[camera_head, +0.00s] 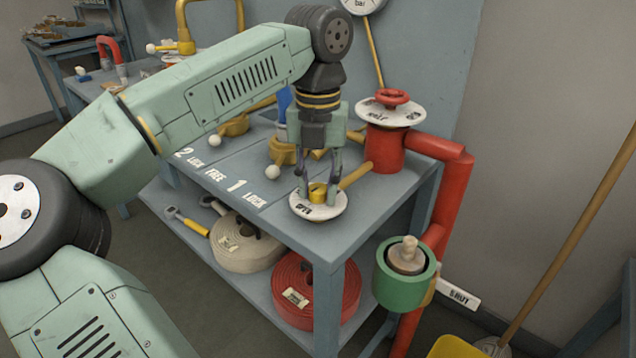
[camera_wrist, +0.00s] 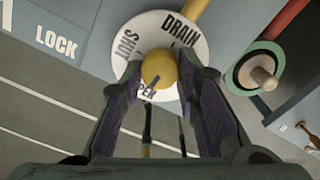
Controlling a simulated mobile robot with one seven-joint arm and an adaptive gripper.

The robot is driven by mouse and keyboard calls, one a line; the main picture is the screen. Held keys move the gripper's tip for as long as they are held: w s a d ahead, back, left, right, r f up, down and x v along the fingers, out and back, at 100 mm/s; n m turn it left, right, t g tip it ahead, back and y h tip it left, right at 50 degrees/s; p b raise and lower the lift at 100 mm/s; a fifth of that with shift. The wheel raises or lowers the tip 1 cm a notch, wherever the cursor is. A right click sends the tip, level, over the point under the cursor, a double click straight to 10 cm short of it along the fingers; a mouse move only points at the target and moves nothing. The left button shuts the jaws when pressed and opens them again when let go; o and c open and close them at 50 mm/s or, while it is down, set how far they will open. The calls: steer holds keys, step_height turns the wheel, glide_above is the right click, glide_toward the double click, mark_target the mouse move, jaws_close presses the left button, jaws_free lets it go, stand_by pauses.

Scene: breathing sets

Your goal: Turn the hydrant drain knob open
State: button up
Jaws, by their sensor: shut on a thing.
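The drain knob (camera_wrist: 157,70) is yellow and round, with a dark line on its top. It sits at the middle of a white round plate (camera_wrist: 205,50) lettered DRAIN, SHUT and a partly hidden word ending in EN. In the head view the knob (camera_head: 318,192) stands on the plate (camera_head: 316,208) near the table's front corner. My gripper (camera_head: 318,190) points down over the plate, and its two fingers are shut on the knob from both sides. In the wrist view the fingers hide part of the plate and its lettering.
A red standpipe (camera_head: 384,150) with a red handwheel (camera_head: 387,97) and white plate stands behind right. A green fitting (camera_head: 402,288) juts out beyond the table's right side. Yellow levers with white balls (camera_head: 272,172) lie left. Hose rolls (camera_head: 318,290) are on the lower shelf.

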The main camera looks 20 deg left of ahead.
steer(key=o, duration=1.2)
steer(key=shift+c, duration=0.2)
